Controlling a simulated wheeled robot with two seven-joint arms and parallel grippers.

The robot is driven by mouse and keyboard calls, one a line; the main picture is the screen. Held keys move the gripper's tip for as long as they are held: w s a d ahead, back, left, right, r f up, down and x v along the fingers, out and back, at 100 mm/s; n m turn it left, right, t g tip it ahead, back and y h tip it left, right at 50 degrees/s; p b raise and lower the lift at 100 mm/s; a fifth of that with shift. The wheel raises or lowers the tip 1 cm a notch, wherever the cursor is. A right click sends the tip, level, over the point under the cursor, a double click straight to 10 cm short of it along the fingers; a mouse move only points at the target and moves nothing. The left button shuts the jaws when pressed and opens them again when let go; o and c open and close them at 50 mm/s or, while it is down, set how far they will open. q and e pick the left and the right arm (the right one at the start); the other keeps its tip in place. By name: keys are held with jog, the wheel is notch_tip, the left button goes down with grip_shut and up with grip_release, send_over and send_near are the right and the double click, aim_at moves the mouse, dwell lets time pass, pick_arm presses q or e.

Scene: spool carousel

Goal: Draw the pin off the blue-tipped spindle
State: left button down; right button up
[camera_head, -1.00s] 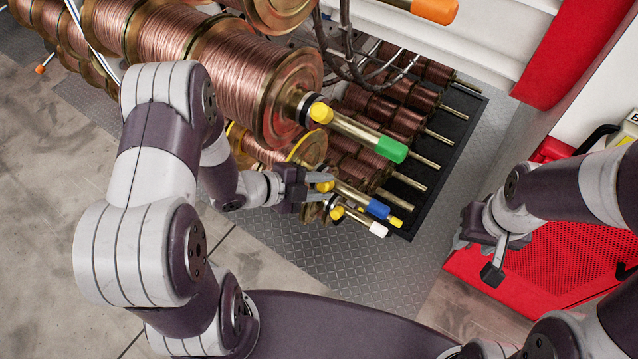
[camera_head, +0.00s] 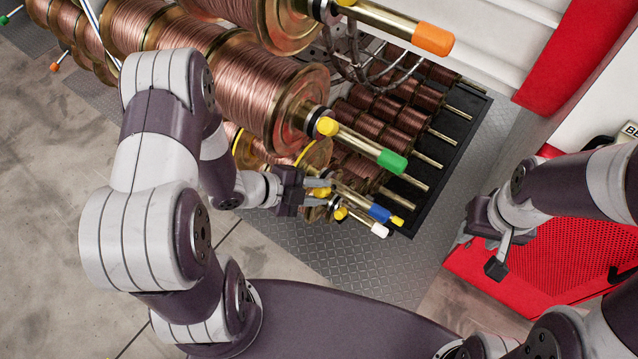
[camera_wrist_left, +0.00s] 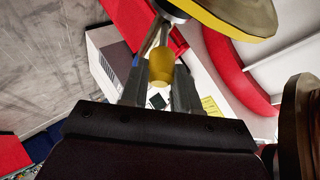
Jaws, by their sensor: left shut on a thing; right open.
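The blue-tipped spindle (camera_head: 379,213) is a brass rod low on the carousel, pointing to the lower right. Its pin has a yellow knob (camera_head: 321,191), set toward the spool end of the rod. My left gripper (camera_head: 317,190) is shut on this knob. In the left wrist view the yellow pin knob (camera_wrist_left: 162,67) sits between the two fingers of my left gripper (camera_wrist_left: 158,85). My right gripper (camera_head: 488,250) is open and empty, apart at the right.
Close by are the white-tipped spindle (camera_head: 379,230) and its yellow pin (camera_head: 341,213). The green-tipped spindle (camera_head: 392,162) and orange-tipped spindle (camera_head: 433,40) stand above. A black rack of spools (camera_head: 465,130) lies behind. A red perforated panel (camera_head: 570,255) is at right.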

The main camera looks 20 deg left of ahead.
pick_arm(q)
jog(key=shift+s+a+r+p, duration=0.15)
jog(key=shift+s+r+p, duration=0.3)
jog(key=shift+r+p, duration=0.25)
jog(key=shift+s+a+r+p, duration=0.15)
jog(key=shift+s+r+p, duration=0.35)
jog(key=shift+p, duration=0.3)
jog(key=s+a+p, duration=0.1)
jog(key=s+a, duration=0.3)
jog(key=s, duration=0.7)
jog(key=shift+p, duration=0.4)
